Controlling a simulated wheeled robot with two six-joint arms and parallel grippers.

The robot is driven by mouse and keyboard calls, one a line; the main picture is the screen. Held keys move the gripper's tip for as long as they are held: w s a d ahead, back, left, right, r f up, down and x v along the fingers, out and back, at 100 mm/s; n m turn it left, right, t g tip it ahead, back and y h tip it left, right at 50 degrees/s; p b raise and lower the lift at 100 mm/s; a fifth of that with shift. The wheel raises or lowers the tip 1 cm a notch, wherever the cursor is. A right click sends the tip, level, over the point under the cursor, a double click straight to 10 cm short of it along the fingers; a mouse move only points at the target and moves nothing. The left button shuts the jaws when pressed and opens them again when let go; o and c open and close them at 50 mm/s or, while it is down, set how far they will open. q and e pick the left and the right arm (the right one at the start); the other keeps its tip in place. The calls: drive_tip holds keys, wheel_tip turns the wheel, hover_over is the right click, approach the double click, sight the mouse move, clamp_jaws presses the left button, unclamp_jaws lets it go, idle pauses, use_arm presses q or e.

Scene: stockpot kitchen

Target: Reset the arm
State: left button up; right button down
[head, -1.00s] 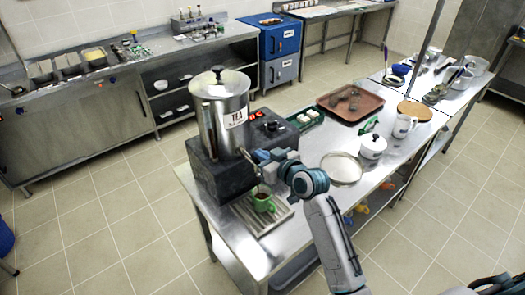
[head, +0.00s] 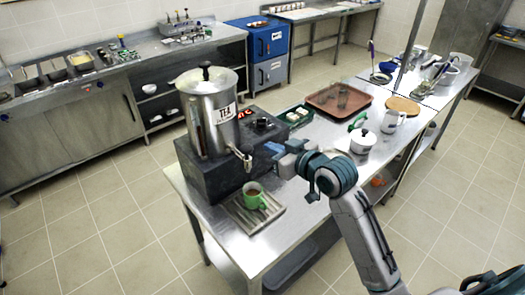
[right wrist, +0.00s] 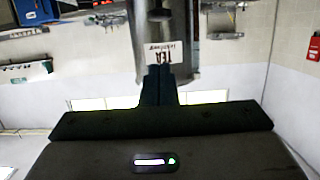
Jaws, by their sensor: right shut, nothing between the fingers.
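My right gripper (head: 270,149) is shut and empty, just to the right of the tap (head: 243,156) of the steel tea urn (head: 205,125). Its closed fingers also show in the right wrist view (right wrist: 157,84), with the urn's TEA label (right wrist: 167,52) upside down beyond them. My left gripper is not in view.
The urn sits on a dark base (head: 200,180) at the table's left end. The table's front corner is bare.

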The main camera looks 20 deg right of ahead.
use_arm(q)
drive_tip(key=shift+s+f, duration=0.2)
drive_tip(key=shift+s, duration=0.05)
use_arm(e)
drive_tip(key=shift+s+r, duration=0.2)
drive_tip(key=shift+s, duration=0.35)
